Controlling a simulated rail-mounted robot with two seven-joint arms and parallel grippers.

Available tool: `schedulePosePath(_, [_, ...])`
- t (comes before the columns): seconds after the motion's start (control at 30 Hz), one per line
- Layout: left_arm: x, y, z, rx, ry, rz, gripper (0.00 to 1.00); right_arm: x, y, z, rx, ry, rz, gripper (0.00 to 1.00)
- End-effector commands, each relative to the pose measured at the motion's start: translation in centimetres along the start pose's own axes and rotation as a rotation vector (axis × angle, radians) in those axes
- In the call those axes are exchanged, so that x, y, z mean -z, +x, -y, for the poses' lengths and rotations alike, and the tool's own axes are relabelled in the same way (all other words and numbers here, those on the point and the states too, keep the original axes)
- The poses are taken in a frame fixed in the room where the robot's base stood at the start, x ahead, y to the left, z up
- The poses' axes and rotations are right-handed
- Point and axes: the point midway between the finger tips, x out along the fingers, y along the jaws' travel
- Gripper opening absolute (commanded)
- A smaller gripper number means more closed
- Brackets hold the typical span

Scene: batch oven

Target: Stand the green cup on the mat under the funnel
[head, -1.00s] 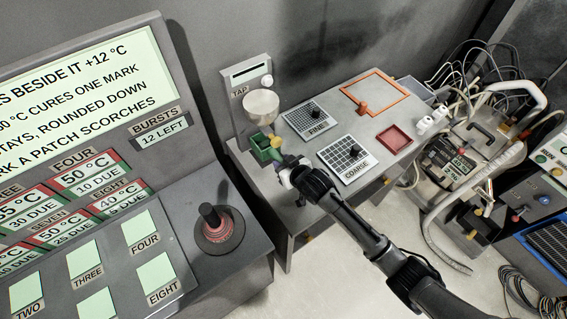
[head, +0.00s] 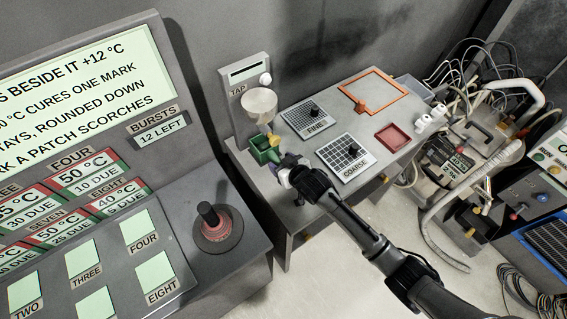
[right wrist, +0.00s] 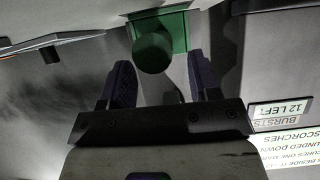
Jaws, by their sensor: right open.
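The green cup (head: 259,156) is by the left end of the grey bench, below the pale funnel (head: 260,103). In the right wrist view a dark green round shape, which looks like the cup (right wrist: 152,53), lies in front of a green square, which looks like the mat (right wrist: 178,24). I cannot tell whether the cup rests on the mat. My right gripper (head: 277,170) is open beside the cup. In the right wrist view my right gripper (right wrist: 158,72) has its two fingers apart, with the cup at or just beyond their tips. My left gripper is out of view.
The tap housing (head: 250,75) stands behind the funnel. Fine (head: 309,116) and coarse (head: 346,153) grids, a red tray (head: 393,138) and an orange frame (head: 385,83) occupy the bench rightward. A console with a black-knobbed stick (head: 208,214) stands at the left.

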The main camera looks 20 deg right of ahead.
Motion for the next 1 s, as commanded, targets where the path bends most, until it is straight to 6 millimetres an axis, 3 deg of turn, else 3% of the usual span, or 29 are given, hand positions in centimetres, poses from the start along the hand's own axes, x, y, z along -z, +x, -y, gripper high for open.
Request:
schedulePosePath(0.03, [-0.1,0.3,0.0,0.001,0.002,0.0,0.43,-1.5,0.3,-0.2,-0.007,-0.011,0.021,0.57])
schedulePosePath(0.2, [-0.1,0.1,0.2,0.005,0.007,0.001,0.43,-0.2,-0.3,-0.3,-0.007,-0.011,0.018,0.57])
schedulePosePath(0.7, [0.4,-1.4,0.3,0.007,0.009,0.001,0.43,0.4,-9.5,-0.1,-0.005,-0.003,0.014,0.57])
schedulePosePath(1.0, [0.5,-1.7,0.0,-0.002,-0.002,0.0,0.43,0.5,-12.1,-0.1,-0.005,-0.002,0.014,0.57])
